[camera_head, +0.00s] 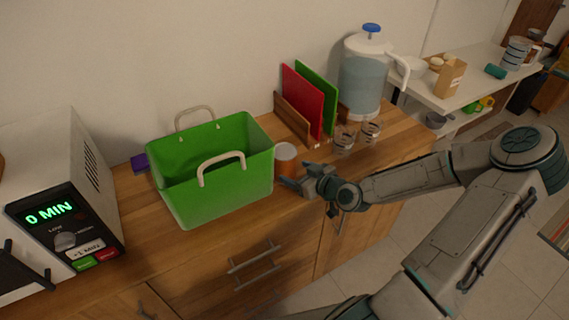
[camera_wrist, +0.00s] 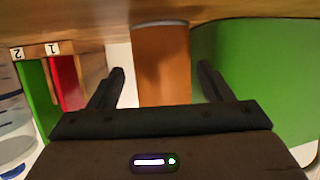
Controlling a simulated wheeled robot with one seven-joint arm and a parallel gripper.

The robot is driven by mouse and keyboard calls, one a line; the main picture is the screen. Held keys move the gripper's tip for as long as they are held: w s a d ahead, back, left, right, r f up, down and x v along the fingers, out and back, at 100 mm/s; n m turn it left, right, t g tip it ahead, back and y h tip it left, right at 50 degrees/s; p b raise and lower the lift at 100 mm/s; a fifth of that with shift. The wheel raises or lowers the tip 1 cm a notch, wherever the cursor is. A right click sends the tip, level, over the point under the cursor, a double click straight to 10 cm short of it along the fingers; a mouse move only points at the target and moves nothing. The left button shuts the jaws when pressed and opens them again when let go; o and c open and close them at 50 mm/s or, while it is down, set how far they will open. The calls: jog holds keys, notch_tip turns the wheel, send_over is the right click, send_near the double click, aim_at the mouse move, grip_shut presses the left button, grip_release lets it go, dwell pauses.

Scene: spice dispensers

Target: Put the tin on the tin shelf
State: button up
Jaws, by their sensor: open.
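An orange-brown tin with a pale lid (camera_head: 286,158) stands upright on the wooden counter, just right of a green basket (camera_head: 224,190). My gripper (camera_head: 293,183) is low over the counter at the tin's front side. In the wrist view, which is upside down, my gripper (camera_wrist: 161,69) is open with one finger to each side of the tin (camera_wrist: 161,60). I see gaps between the fingers and the tin; how deep it sits between them I cannot tell. I cannot make out for sure which surface is the tin shelf.
Two glasses (camera_head: 343,141), a red board (camera_head: 302,101) in a wooden rack and a water dispenser (camera_head: 364,80) stand right of the tin. A microwave (camera_head: 62,185) is at the left. A white table (camera_head: 450,100) with several items is at the back right.

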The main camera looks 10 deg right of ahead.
jog(key=shift+p+x, duration=0.7)
jog(key=shift+x, duration=2.4)
jog(key=shift+a+r, duration=0.1)
jog(key=shift+r, duration=0.05)
jog(key=shift+c, duration=0.3)
jog(key=c, duration=1)
jog(key=shift+r, duration=0.15)
